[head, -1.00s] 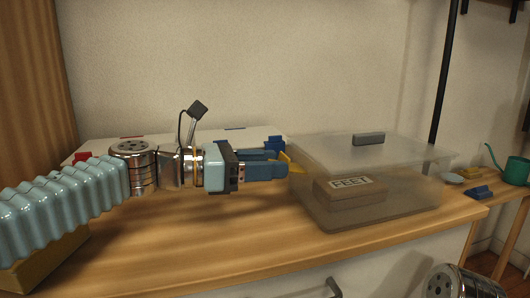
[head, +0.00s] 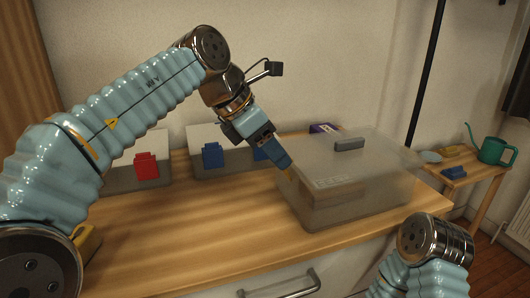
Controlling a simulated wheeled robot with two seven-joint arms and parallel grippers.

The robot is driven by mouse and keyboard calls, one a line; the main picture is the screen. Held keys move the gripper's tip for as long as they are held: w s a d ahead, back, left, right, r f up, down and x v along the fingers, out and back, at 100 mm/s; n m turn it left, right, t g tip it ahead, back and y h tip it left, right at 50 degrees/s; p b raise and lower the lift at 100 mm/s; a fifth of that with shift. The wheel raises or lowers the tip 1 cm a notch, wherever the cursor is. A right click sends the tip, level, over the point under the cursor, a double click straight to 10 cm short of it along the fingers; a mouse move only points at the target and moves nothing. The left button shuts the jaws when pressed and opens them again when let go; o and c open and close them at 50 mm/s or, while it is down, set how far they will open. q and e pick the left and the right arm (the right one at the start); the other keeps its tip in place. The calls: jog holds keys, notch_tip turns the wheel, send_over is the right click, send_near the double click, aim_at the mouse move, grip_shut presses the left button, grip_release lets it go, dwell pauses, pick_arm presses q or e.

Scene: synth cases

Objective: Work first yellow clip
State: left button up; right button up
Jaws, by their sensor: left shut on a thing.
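My left gripper (head: 281,162) points down and to the right at the left edge of the clear box (head: 360,205). It is shut on a small yellow clip (head: 288,174), of which only a sliver shows past the fingertips. The clip is at the upper left edge of the box; I cannot tell whether it touches. The box has its lid on, with a grey handle (head: 351,144), and a labelled brown block shows dimly inside. Another yellow clip (head: 449,151) lies on the side table. My right gripper is out of view.
White boxes behind carry a red clip (head: 146,165) and a blue clip (head: 212,155). A purple item (head: 323,128) is behind the clear box. The side table holds a blue clip (head: 453,173) and a green watering can (head: 495,149).

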pick_arm(q)
jog(key=shift+w+d+r+g+y, duration=0.15)
jog(key=shift+d+y, duration=0.15)
jog(key=shift+y, duration=0.25)
jog(key=shift+w+d+g+y, duration=0.1)
jog(key=shift+d+g+y, duration=0.1)
jog(key=shift+d+y, duration=0.25)
jog(key=shift+w+d+r+g+y, duration=0.1)
jog(key=shift+d+g+y, duration=0.1)
jog(key=shift+y, duration=0.4)
jog(key=o, duration=0.8)
jog(key=shift+d, duration=0.1)
jog(key=shift+s+r, duration=0.1)
jog(key=shift+r, duration=0.05)
